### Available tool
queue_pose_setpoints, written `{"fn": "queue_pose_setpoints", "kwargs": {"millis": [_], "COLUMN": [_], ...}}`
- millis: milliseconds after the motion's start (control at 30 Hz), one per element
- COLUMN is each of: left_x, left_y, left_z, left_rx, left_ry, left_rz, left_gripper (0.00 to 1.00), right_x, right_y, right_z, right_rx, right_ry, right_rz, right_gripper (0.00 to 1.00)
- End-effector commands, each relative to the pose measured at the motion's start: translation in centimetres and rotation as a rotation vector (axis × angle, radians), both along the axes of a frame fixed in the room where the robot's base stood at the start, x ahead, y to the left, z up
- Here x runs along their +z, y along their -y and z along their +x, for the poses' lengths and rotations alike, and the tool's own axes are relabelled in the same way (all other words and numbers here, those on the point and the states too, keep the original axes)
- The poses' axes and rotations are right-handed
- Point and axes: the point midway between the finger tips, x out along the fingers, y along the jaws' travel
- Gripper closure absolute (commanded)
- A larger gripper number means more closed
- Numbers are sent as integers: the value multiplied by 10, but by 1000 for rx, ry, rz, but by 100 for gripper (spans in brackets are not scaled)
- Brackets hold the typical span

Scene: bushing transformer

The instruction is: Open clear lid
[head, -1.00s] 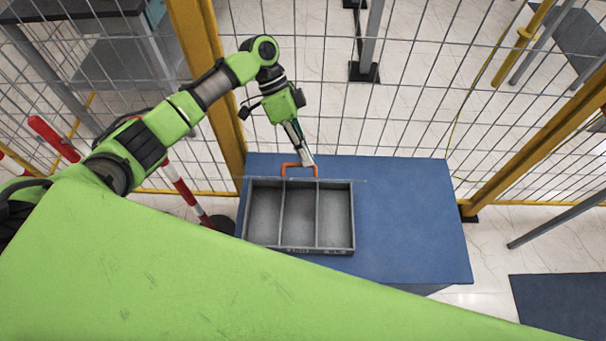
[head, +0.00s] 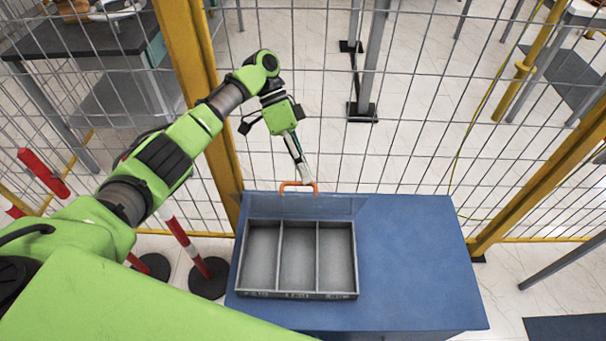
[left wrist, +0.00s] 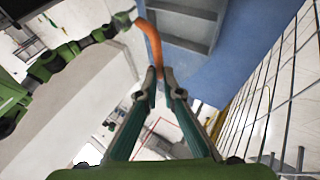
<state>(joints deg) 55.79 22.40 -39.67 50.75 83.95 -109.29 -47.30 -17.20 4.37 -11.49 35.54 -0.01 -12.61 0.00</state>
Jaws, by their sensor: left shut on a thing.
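A grey box (head: 298,294) with three empty compartments sits on the blue tabletop. Its clear lid (head: 335,207) is swung up at the box's back edge and leans back away from the compartments. An orange handle (head: 284,187) is on the lid's far edge. My left gripper (head: 305,181) is shut on the orange handle from behind. In the left wrist view the handle (left wrist: 152,42) runs down between the fingertips (left wrist: 160,76). My right gripper is not in view.
The blue table (head: 415,265) is clear to the right of the box. A wire fence (head: 410,150) with yellow posts stands close behind the table and my left arm.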

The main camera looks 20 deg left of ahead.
Motion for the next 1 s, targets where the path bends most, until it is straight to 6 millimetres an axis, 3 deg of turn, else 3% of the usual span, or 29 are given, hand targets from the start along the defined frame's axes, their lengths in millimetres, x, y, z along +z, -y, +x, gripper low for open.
{"fn": "queue_pose_setpoints", "kwargs": {"millis": [33, 267, 300, 333, 500, 1000], "left_x": [-24, -24, -24, -24, -24, -22], "left_y": [-3, -3, -3, -3, -4, -5], "left_z": [-3, -3, -3, -3, -3, -2], "left_rx": [13, 13, 13, 13, 14, 16], "left_ry": [-7, -7, -7, -8, -7, -7], "left_rz": [34, 34, 34, 35, 36, 36], "left_gripper": [100, 100, 86, 78, 71, 75], "right_x": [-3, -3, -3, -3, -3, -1], "right_y": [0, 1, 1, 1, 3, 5], "right_z": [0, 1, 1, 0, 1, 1], "right_rx": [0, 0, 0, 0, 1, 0], "right_ry": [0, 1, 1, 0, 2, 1], "right_rz": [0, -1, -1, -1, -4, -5], "right_gripper": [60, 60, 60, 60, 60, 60]}}
